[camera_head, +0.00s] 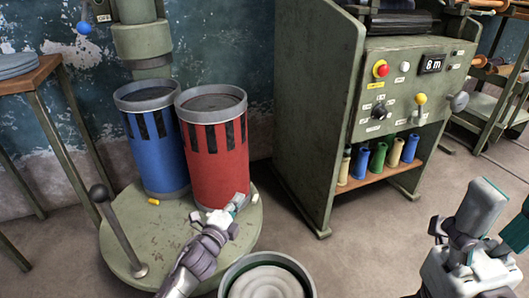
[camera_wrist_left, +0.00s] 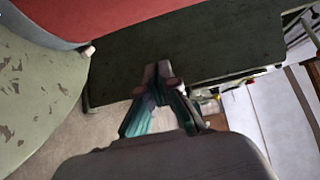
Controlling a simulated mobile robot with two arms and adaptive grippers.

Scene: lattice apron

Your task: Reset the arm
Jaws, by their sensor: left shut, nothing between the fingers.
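My left gripper (camera_head: 240,203) is shut and empty. It is over the round green platform, just in front of the lower part of the red drum (camera_head: 213,150). In the left wrist view, its fingertips (camera_wrist_left: 158,72) meet with nothing between them, and the red drum (camera_wrist_left: 75,15) is at the upper left. I cannot tell whether the fingers touch the drum.
A blue drum (camera_head: 158,150) stands beside the red one on the green platform (camera_head: 135,235), which has a lever (camera_head: 115,225). An open round container (camera_head: 267,280) is at the bottom edge. A green control cabinet (camera_head: 315,120) stands right of the drums. Floor right of the container is clear.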

